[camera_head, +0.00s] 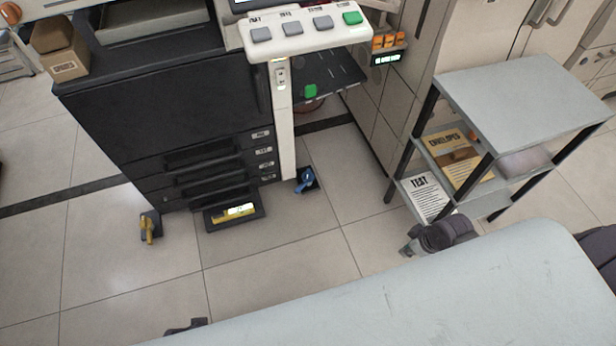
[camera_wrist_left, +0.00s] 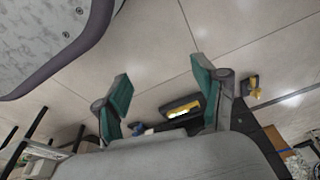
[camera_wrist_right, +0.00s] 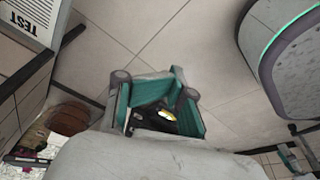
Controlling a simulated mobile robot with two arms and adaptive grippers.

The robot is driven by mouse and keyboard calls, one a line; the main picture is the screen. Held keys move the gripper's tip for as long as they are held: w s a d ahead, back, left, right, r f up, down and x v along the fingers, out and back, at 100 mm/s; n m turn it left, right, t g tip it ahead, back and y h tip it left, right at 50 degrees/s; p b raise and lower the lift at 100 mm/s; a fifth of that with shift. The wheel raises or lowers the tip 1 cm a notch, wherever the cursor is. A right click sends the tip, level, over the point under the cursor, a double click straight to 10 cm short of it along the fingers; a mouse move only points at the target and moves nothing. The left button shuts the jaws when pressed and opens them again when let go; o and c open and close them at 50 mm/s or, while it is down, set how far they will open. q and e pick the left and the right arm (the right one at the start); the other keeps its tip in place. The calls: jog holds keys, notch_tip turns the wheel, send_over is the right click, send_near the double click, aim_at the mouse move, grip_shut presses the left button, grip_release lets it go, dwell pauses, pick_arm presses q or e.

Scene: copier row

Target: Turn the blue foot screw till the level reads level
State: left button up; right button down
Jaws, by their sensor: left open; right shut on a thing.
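The blue foot screw (camera_head: 305,180) stands on a dark pad by the copier's (camera_head: 170,110) right front corner, with no gripper at it; it shows small in the left wrist view (camera_wrist_left: 138,128). The level (camera_head: 233,212), with a bright yellow vial, lies on a dark plate at the copier's foot; I cannot read its bubble. My left gripper (camera_wrist_left: 162,102) is open and empty.
A yellow foot screw (camera_head: 148,228) stands at the copier's left front corner. A grey shelf cart (camera_head: 520,95) with envelopes and paper stands at the right. A pale surface (camera_head: 400,300) fills the bottom foreground.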

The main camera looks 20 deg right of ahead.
pick_arm(q)
notch_tip(320, 180, up, 6)
jog(key=w+b, duration=0.2)
pick_arm(e)
jog(key=w+d+n, duration=0.1)
jog(key=d, duration=0.5)
jog(key=shift+d, duration=0.2)
pick_arm(q)
jog(key=shift+d+r, duration=0.1)
pick_arm(e)
jog(key=shift+a, duration=0.1)
jog(key=s+a+m, duration=0.1)
jog(key=a+m, duration=0.1)
jog(key=a, duration=0.9)
jog(key=s+a+m, duration=0.2)
jog(key=a, duration=1)
jog(key=shift+s+m+h, duration=0.3)
jog(key=shift+m+h, duration=0.1)
pick_arm(q)
jog(key=shift+r, duration=0.1)
